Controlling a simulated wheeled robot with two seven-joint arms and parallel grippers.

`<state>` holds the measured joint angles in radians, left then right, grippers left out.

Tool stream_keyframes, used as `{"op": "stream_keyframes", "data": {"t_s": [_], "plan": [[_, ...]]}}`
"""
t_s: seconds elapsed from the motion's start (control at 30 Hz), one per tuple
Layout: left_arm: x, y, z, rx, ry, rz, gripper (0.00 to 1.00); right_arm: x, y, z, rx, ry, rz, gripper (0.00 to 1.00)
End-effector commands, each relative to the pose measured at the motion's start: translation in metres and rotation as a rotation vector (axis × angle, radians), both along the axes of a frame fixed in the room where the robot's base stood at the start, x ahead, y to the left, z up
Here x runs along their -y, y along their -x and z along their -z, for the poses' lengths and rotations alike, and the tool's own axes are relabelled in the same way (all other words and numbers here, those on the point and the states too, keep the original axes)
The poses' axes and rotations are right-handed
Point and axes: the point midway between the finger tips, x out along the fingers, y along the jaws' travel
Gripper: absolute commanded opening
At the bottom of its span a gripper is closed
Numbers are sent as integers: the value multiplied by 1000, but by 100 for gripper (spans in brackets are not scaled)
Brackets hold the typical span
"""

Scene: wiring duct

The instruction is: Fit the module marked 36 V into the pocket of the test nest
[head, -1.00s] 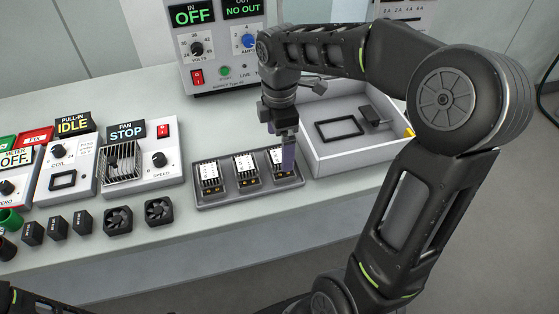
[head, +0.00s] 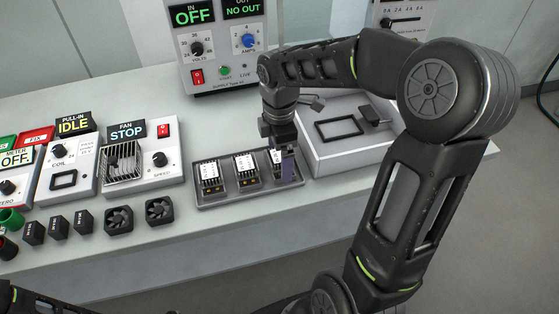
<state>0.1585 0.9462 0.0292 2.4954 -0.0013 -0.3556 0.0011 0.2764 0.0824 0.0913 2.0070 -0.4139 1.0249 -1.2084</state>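Three white-faced modules stand in a grey tray (head: 222,203): the left module (head: 210,174), the middle module (head: 246,167) and the right module (head: 276,157). Their markings are too small to read, so I cannot tell which is 36 V. My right gripper (head: 286,172) points down at the right module and partly covers it. I cannot tell whether its fingers are open or closed on the module. A black rectangular frame (head: 338,128) lies in the light box to the right. My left gripper is out of view.
A power supply (head: 222,60) stands behind. The fan unit (head: 140,160) is to the left, with two small fans (head: 159,210) in front.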

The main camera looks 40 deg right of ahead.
Motion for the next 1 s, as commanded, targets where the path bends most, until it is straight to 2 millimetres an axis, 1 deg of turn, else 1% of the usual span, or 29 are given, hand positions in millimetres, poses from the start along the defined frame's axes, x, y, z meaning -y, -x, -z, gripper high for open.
{"op": "stream_keyframes", "data": {"t_s": [0.03, 0.07, 0.8, 1.0], "plan": [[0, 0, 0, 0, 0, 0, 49, 0, 0, 0, 0, 0, 0, 91], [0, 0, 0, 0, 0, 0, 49, 0, 0, 0, 0, 0, 0, 89], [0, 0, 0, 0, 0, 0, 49, 0, 0, 0, 0, 0, 0, 28], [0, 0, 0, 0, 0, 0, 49, 0, 0, 0, 0, 0, 0, 27]]}}
